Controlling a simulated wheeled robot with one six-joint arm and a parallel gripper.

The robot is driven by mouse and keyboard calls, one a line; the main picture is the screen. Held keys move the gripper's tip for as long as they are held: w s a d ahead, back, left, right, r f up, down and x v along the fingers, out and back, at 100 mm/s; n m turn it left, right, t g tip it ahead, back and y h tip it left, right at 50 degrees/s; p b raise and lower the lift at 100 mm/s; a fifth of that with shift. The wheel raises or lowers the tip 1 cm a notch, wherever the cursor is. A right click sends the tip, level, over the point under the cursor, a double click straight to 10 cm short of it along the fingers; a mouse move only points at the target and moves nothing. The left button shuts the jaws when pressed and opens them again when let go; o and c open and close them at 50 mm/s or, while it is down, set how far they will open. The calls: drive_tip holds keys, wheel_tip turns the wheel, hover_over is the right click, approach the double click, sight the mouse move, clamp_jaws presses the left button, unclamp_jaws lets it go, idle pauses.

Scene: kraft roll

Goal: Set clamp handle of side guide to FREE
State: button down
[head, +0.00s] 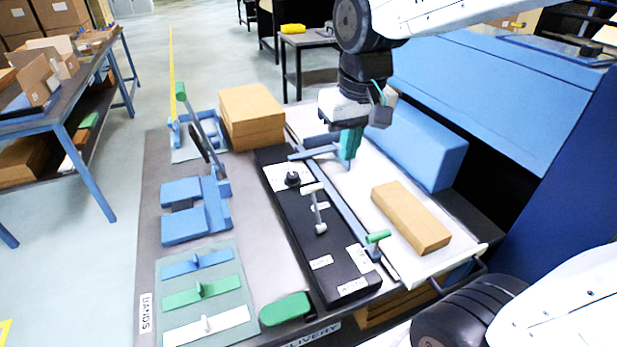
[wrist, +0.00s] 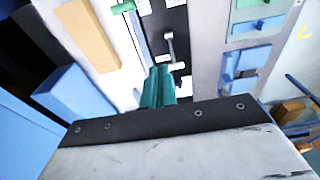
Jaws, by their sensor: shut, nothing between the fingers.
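The side guide (head: 345,205) is a long blue-grey bar along the right edge of a black panel (head: 290,225). A green-topped handle (head: 378,237) stands at the bar's near end; it shows at the top of the wrist view (wrist: 123,7). A pale lever with a white crossbar (head: 314,205) stands on the panel, also in the wrist view (wrist: 168,46). Which one is the clamp handle, and its label wording, I cannot tell. My gripper (head: 349,158), with teal fingers, is shut and empty near the bar's far end, apart from both handles.
A cardboard-coloured block (head: 410,217) lies on the white bed right of the bar. A black knob (head: 292,178) is on the panel's far end. Brown boxes (head: 251,115) stand behind left. A blue block (head: 415,143) bounds the right. Colored handled plates (head: 202,290) lie at left.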

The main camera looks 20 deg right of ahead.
drive_tip(key=w+a+f, duration=0.1)
drive_tip(key=w+f, duration=0.2)
drive_tip(key=w, duration=0.5)
drive_tip(key=w+a+f, duration=0.1)
drive_tip(key=w+f, duration=0.3)
drive_tip(key=w, duration=0.4)
drive_tip(key=shift+f, duration=0.25)
wheel_tip(320, 180, down, 9)
drive_tip(key=s, duration=0.2)
drive_tip(key=shift+s, duration=0.4)
drive_tip(key=shift+a, duration=0.1)
